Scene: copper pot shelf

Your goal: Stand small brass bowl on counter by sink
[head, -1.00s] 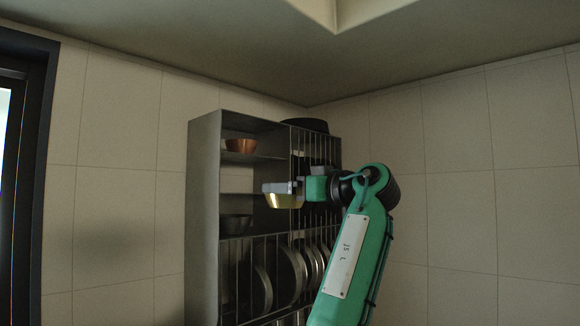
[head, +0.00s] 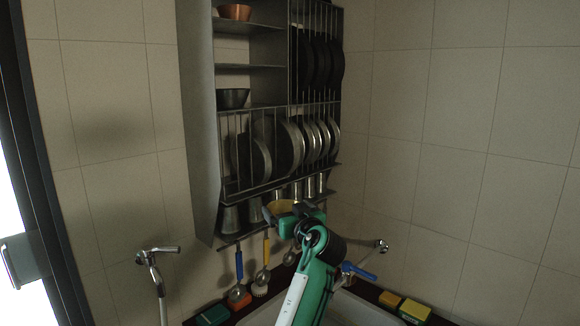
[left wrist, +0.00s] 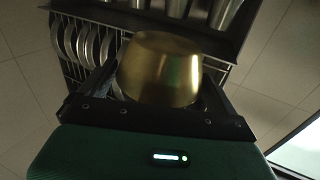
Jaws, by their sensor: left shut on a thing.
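The small brass bowl (left wrist: 160,70) is large in the left wrist view, between the fingers of my left gripper (left wrist: 155,100). In the head view the bowl (head: 281,206) shows only as a small golden part. My left gripper (head: 290,212) is shut on it and holds it in the air in front of the lower part of the shelf. The sink (head: 335,308) shows partly at the bottom, behind my green arm. The dark counter edge (head: 372,293) runs beside it. My right gripper is not in view.
The metal wall shelf (head: 200,130) holds plates, pans, a copper bowl (head: 235,12) and a dark bowl (head: 232,98). Utensils hang beneath it. Sponges (head: 405,305) lie at right, with coloured blocks (head: 212,315) at left.

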